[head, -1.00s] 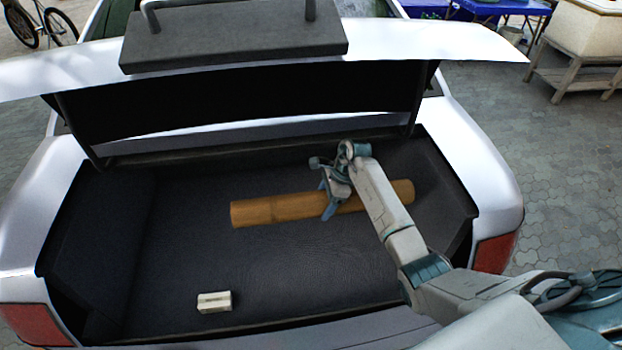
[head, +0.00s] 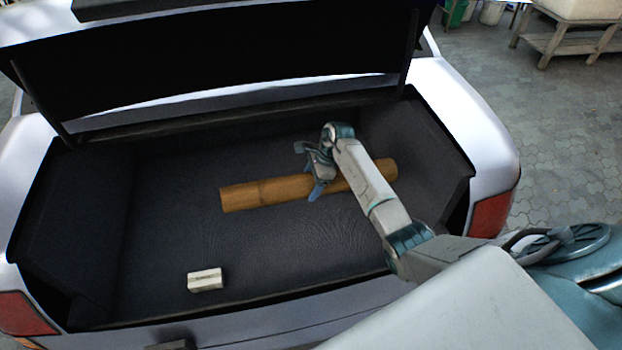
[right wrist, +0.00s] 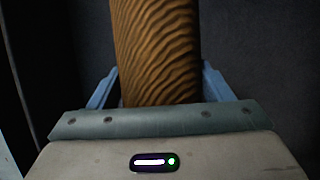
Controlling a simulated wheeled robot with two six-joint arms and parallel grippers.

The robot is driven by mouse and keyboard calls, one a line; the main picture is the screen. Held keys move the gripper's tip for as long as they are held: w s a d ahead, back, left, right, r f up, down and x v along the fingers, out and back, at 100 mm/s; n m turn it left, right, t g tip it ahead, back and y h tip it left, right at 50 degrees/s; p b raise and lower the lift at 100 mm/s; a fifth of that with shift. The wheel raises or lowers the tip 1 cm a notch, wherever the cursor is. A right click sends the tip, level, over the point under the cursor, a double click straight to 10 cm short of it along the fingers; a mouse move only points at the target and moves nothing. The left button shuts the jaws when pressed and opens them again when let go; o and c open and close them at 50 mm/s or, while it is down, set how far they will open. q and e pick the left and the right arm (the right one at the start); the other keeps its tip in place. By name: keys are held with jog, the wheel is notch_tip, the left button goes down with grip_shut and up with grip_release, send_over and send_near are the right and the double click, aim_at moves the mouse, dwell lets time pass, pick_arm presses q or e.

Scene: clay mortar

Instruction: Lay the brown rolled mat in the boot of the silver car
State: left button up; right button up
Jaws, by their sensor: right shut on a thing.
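The brown rolled mat (head: 262,192) is inside the open boot (head: 150,235) of the silver car (head: 455,105), lying roughly crosswise in its middle and right part. My right gripper (head: 318,186) is over the mat, shut on it near its middle. In the right wrist view the mat (right wrist: 155,50) runs between the two blue fingers (right wrist: 158,88) and shows a wavy ribbed surface. Whether the mat touches the boot floor is hard to tell. My left gripper is not in view.
A small pale box (head: 205,280) lies on the boot floor at the front left. The raised boot lid (head: 220,60) stands above the back of the boot. A wooden stand (head: 560,40) is on the paving at the upper right. The boot floor's left side is free.

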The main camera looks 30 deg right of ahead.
pick_arm(q)
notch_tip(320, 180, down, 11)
jog(key=b, duration=1.1)
pick_arm(e)
notch_tip(320, 180, down, 23)
jog(key=b, duration=0.7)
jog(key=shift+b, duration=0.3)
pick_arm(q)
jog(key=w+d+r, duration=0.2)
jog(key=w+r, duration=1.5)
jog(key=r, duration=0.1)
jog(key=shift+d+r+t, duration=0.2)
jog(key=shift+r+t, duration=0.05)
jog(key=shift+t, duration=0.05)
pick_arm(e)
jog(key=shift+f, duration=0.2)
jog(key=o, duration=1.5)
